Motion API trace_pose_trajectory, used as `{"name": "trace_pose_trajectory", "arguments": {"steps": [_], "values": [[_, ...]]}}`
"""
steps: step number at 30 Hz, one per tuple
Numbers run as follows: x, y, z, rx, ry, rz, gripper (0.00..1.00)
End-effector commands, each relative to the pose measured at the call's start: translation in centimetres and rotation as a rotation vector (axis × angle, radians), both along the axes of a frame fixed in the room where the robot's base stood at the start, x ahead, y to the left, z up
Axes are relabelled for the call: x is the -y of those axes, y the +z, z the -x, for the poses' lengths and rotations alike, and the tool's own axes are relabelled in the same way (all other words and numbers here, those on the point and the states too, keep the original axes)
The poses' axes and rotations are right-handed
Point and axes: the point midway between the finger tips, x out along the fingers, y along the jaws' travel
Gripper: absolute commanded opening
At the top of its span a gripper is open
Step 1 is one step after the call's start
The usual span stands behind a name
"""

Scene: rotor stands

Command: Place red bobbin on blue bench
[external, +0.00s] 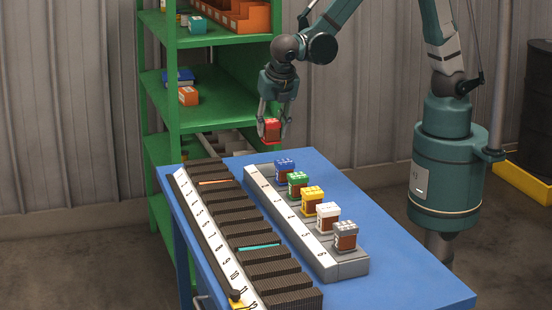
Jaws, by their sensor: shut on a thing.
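My gripper (270,124) is shut on the red bobbin (271,130), a small red block. It holds the bobbin in the air above the far end of the blue bench (400,278). The bobbin looks apart from the bench top. A grey rack (306,240) on the bench holds a row of bobbins: blue (285,171), green (298,184), yellow (312,201), white (328,217) and grey (345,236). The far end of this rack, beside the blue bobbin, is bare.
A long numbered rack with dark slots (238,227) lies along the bench's left side. A green shelf (157,120) stands behind the bench, with an orange box (188,96) on it. Free bench top shows on the right and at the far end.

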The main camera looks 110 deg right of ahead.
Motion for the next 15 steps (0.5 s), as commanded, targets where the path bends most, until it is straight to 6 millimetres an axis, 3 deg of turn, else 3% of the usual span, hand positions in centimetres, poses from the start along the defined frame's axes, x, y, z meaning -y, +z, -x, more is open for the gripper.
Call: {"name": "trace_pose_trajectory", "arguments": {"steps": [8, 15], "values": [[-5.0, -0.1, -3.2, 0.000, 0.071, 0.000, 0.15], [-11.4, -0.3, -6.4, 0.000, 0.154, 0.000, 0.15]]}}
